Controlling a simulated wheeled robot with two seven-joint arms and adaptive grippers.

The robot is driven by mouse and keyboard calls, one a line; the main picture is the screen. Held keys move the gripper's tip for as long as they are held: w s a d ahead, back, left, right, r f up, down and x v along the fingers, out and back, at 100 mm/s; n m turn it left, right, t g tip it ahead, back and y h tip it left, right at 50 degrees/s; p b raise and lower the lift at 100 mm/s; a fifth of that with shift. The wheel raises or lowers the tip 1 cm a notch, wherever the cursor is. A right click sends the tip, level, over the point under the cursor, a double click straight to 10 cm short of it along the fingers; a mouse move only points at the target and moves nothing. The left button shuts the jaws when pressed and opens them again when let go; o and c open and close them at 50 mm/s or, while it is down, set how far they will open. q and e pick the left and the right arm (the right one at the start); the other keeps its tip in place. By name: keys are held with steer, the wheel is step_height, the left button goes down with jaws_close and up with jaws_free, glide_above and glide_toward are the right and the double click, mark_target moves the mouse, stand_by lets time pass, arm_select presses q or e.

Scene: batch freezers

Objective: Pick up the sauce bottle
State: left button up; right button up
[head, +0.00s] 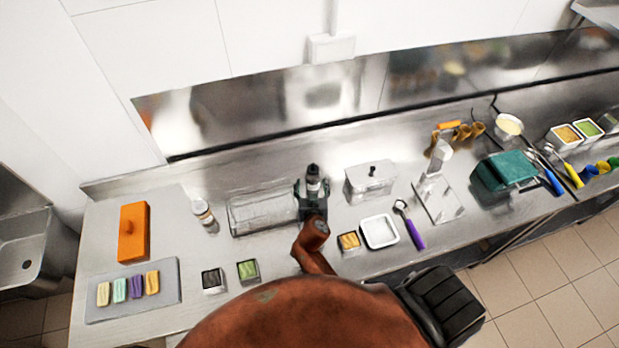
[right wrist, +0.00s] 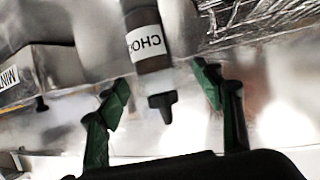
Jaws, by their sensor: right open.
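The sauce bottle (head: 313,178) is dark with a pale band and stands near the middle of the steel counter, just beyond my right gripper. In the right wrist view the bottle (right wrist: 150,48) shows a white label with the letters "CHO" and a dark nozzle. My right gripper (head: 312,190) is open, with its green-padded fingers apart. In the right wrist view the nozzle points in between the two fingertips (right wrist: 165,88), with a gap on each side. The bottle's far end is cut off there. My left gripper is not in view.
A clear lidless bin (head: 262,212) lies close left of the gripper. A lidded metal container (head: 371,182) stands to its right, labelled "MINT" in the wrist view. A small tub (head: 348,241) and a white tray (head: 380,232) sit nearer. Another bottle (head: 203,212) stands farther left.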

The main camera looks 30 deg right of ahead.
mark_target(313, 181)
steer(key=shift+w+d+f, duration=0.15)
steer(key=shift+w+d, duration=0.4)
steer(key=shift+d, duration=0.05)
steer(key=p+x, duration=0.1)
steer(key=x, duration=0.1)
steer(key=shift+w+d+f, duration=0.1)
steer(key=shift+w+f, duration=0.1)
steer(key=shift+f, duration=0.05)
steer(key=x, duration=0.2)
steer(key=shift+w+d+f+p, duration=0.1)
steer(key=shift+d+f+p, duration=0.1)
steer(key=shift+f+p, duration=0.1)
steer(key=c, duration=0.6)
steer(key=shift+r, duration=0.1)
steer(key=c, duration=0.5)
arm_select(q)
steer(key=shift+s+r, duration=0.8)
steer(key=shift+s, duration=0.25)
arm_select(e)
steer(key=shift+c, duration=0.8)
